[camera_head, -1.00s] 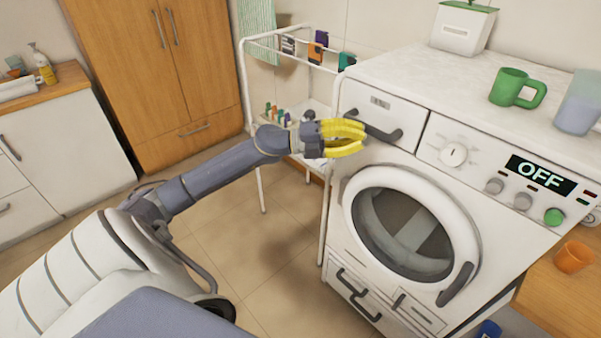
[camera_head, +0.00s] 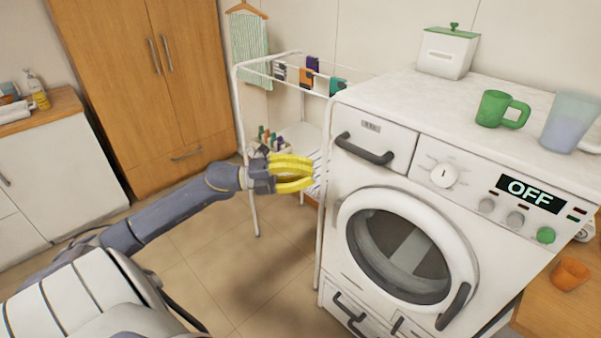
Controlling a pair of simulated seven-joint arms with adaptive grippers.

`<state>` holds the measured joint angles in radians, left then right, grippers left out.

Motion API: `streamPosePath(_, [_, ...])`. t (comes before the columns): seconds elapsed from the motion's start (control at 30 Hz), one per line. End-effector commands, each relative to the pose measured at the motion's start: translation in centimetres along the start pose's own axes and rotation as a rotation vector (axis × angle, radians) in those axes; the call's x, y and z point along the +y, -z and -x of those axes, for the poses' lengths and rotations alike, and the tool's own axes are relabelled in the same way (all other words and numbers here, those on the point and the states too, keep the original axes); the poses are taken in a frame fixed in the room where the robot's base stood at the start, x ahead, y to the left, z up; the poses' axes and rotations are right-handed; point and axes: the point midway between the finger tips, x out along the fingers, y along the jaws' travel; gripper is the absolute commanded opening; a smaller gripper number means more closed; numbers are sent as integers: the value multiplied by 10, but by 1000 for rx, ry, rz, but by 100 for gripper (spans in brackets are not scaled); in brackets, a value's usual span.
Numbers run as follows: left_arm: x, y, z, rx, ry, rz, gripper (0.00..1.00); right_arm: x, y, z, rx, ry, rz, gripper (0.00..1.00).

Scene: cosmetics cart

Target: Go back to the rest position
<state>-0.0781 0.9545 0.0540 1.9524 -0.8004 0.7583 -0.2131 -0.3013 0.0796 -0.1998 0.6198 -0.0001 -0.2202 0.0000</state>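My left gripper (camera_head: 308,174) has yellow fingers and hangs in the air at the centre of the head view. It is left of the washing machine (camera_head: 345,252) and in front of the white drying rack (camera_head: 241,125). Its two fingers stand apart, with a gap between them and nothing seen in it. It appears clear of the machine's front. My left arm reaches up to it from the lower left. My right gripper is out of view.
The machine has a drawer handle (camera_head: 364,149), a shut round door (camera_head: 400,258) and a display reading OFF (camera_head: 531,194). On its top stand a green mug (camera_head: 492,109), a translucent cup (camera_head: 568,122) and a white box (camera_head: 446,54). The floor (camera_head: 215,268) below my arm is clear.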

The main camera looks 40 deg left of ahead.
Motion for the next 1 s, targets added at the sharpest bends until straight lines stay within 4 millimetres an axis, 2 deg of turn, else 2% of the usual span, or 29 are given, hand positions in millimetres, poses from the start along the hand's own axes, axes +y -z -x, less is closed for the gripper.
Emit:
streamPosePath(0.2, [0, 0, 16, 0, -1, 0, 0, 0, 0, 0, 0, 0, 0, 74])
streamPosePath(0.43, [0, -1, 21, -4, -1, 4, 0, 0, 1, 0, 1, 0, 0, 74])
streamPosePath(0.57, [3, -20, 24, -76, -5, 17, 0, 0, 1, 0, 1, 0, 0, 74])
streamPosePath(0.67, [24, -59, 42, -206, -23, 68, 0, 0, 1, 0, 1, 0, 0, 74])
streamPosePath(0.77, [63, -99, 69, -364, -40, 154, 0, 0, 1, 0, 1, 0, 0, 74])
streamPosePath(0.9, [133, -135, 115, -575, -68, 290, 0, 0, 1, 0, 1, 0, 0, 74])
streamPosePath(1.0, [187, -146, 148, -710, -92, 387, 0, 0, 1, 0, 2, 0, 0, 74])
